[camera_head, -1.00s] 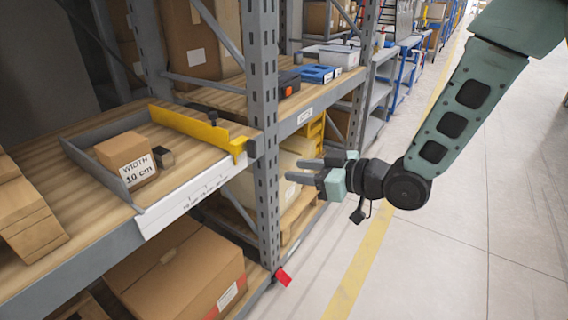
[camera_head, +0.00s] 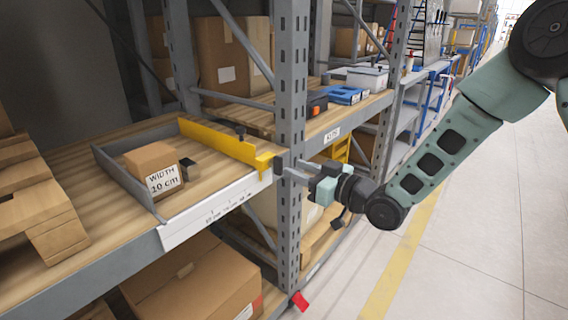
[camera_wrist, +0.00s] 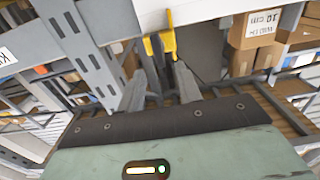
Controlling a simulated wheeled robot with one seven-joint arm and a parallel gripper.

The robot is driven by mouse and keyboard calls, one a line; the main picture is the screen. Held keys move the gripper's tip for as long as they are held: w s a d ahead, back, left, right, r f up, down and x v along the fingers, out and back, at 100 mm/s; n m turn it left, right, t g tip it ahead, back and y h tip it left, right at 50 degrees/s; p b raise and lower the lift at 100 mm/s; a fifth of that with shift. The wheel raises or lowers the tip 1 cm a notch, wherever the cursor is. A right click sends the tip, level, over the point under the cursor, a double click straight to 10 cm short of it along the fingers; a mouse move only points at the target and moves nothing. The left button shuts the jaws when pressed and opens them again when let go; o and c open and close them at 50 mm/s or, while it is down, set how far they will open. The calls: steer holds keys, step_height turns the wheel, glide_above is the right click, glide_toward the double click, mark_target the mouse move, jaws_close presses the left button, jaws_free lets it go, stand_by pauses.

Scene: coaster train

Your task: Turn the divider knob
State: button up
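My gripper (camera_head: 288,171) is just right of that end, in front of the rack post, fingers pointing left. In the wrist view the fingers (camera_wrist: 160,72) are apart with nothing held. The yellow divider end (camera_wrist: 160,43) shows beyond the gap between them. I cannot tell whether a finger touches it. The knob is not clear in the wrist view.
A carton marked "WIDTH 10 cm" (camera_head: 153,170) and a small dark block (camera_head: 190,168) sit between the grey side wall (camera_head: 125,182) and the divider. The grey rack post (camera_head: 291,100) stands close beside my gripper. The aisle floor (camera_head: 470,255) is clear.

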mark_target(282, 163)
steer(key=shift+x, duration=2.55)
jaws_close()
